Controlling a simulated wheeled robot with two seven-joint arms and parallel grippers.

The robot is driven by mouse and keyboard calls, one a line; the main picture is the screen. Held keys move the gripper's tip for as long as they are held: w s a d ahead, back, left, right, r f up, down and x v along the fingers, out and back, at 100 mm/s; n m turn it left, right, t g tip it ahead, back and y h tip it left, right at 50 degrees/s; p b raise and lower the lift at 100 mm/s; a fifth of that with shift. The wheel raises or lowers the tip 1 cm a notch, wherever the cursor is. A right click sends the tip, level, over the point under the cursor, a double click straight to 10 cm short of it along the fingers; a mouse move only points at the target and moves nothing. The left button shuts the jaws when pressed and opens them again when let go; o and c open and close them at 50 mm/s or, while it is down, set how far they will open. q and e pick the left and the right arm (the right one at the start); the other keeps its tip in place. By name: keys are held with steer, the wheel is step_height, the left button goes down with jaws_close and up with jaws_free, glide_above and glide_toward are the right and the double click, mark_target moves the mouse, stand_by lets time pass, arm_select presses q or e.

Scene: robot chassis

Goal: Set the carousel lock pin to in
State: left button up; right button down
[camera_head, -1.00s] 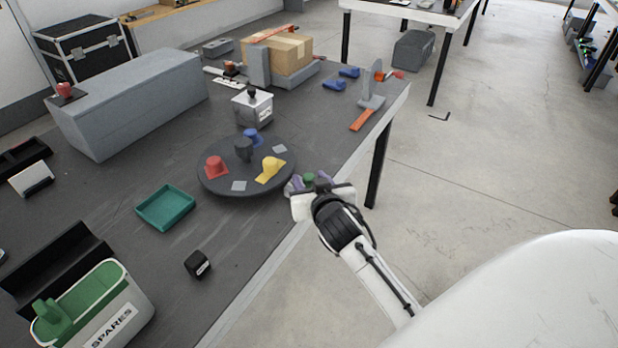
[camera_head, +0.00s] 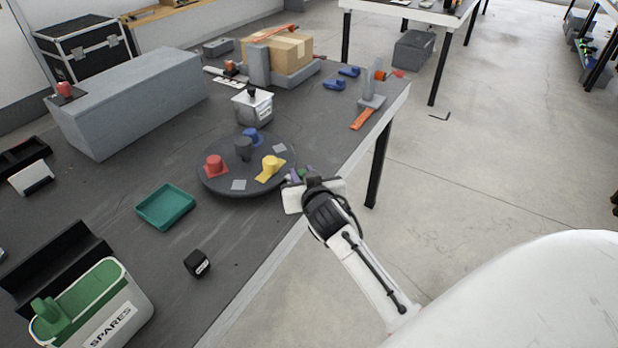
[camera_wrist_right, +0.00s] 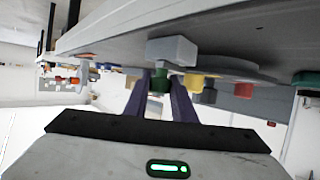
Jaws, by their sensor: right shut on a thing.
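The carousel (camera_head: 213,184) is a dark round disc on the table with red, yellow and blue pieces, grey squares and a dark central knob. A small green knob (camera_head: 304,173) is at its right edge, by the table's front edge; I take it to be the lock pin's knob. My right gripper (camera_head: 297,177) is there, its purple fingers mostly hidden by its own body. In the right wrist view, the fingers (camera_wrist_right: 160,90) are shut on the green knob (camera_wrist_right: 160,82), beside a grey block (camera_wrist_right: 172,50) at the table edge. The pin's depth is hidden. My left gripper is not in view.
A teal tray (camera_head: 138,209), a small black box (camera_head: 197,264) and a SPARES bin (camera_head: 140,310) are left of and below the carousel. A grey-white container (camera_head: 253,110) stands behind it. Open floor lies right of the table.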

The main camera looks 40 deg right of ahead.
steer(key=shift+w+a, duration=0.3)
steer(key=shift+w, duration=0.3)
steer(key=shift+w+r, duration=0.1)
steer(key=shift+r, duration=0.05)
steer(key=c, duration=1.9)
jaws_free()
steer(key=o, duration=0.4)
steer(key=shift+w, duration=0.15)
steer(key=shift+c, duration=0.2)
steer(key=v, duration=0.7)
steer(key=shift+s+a, duration=0.1)
steer(key=shift+s, duration=0.2)
